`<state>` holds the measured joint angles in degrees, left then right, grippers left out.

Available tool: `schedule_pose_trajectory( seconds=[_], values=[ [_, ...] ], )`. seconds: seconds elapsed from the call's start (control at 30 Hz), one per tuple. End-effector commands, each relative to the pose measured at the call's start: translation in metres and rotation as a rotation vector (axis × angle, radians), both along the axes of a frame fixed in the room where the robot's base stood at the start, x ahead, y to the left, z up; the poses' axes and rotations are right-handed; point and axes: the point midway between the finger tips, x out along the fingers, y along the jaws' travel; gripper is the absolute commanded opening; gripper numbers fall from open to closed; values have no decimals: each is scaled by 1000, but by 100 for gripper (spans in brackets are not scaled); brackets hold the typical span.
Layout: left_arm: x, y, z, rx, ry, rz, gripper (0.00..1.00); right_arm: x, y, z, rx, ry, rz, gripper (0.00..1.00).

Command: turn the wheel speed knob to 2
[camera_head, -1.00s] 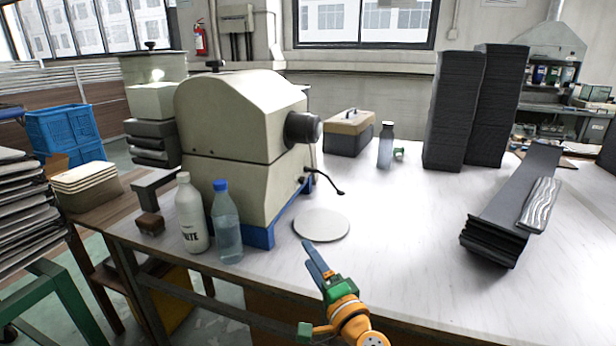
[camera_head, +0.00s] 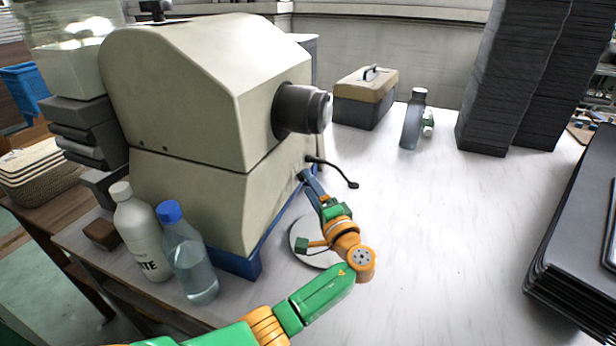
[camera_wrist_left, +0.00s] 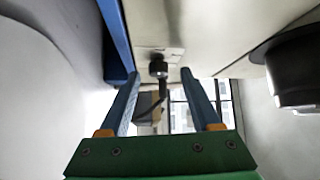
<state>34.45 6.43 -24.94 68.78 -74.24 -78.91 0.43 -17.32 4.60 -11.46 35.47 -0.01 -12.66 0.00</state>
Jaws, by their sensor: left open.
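The beige machine (camera_head: 195,105) stands at the left of the white table, with a thick dark cylinder (camera_head: 298,108) on its right face. In the left wrist view a small black knob-like part (camera_wrist_left: 158,68) sits on a light plate low on that face. I cannot read any numbers there. A thin dark shape runs on from it, perhaps the black cable (camera_head: 338,173). My left gripper (camera_head: 308,180) points at the lower face of the machine. Its two blue fingers (camera_wrist_left: 160,76) are open, one on each side of the small black part in the picture. Contact cannot be told.
A round pale disc (camera_head: 298,245) lies under my left forearm. A white bottle (camera_head: 140,235) and a clear blue-capped bottle (camera_head: 190,262) stand in front of the machine. A toolbox (camera_head: 364,98), a grey bottle (camera_head: 413,122) and dark stacks (camera_head: 512,75) stand behind. The middle right table is clear.

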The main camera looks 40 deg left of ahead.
Motion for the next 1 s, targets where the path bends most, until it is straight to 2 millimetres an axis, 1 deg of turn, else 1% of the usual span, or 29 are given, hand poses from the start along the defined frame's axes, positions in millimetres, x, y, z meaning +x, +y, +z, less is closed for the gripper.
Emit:
schedule_pose_trajectory(
  seconds=[0.03, 0.13, 0.37, 0.4, 0.47, 0.5, 0.57, 0.6, 0.63, 0.87, 1.0],
  values=[
    [4, 7, 2, 4, 0, 1, 64, 0, -1, 1, -1, 1, 0, 50],
    [10, 16, 2, 2, 0, -1, 64, 0, -2, 1, -2, 1, 1, 50],
    [12, 18, 2, 0, 0, -1, 64, 0, -2, 1, -3, -1, 0, 50],
    [11, 18, 2, 0, 0, -1, 61, 1, -2, 1, -3, -2, 1, 50],
    [11, 18, 2, 0, 0, -1, 45, 1, -1, 1, -2, -1, 0, 50],
    [11, 18, 2, 0, 0, -1, 34, 1, -1, 1, -2, -2, 0, 50],
    [12, 18, 2, 0, 0, -1, 18, 1, -1, 1, -2, -2, 0, 50],
    [11, 18, 2, 0, 0, -1, 7, 1, -1, 1, -1, -3, 0, 50],
    [11, 18, 2, 0, 0, -1, 0, 1, -1, 1, -1, -3, 0, 50],
    [11, 18, 3, -1, 7, -1, 0, 2, 1, 4, 1, -5, -1, 50],
    [11, 18, 7, -10, 40, -1, 0, 2, 2, 14, 3, -4, -1, 50]
  ],
)
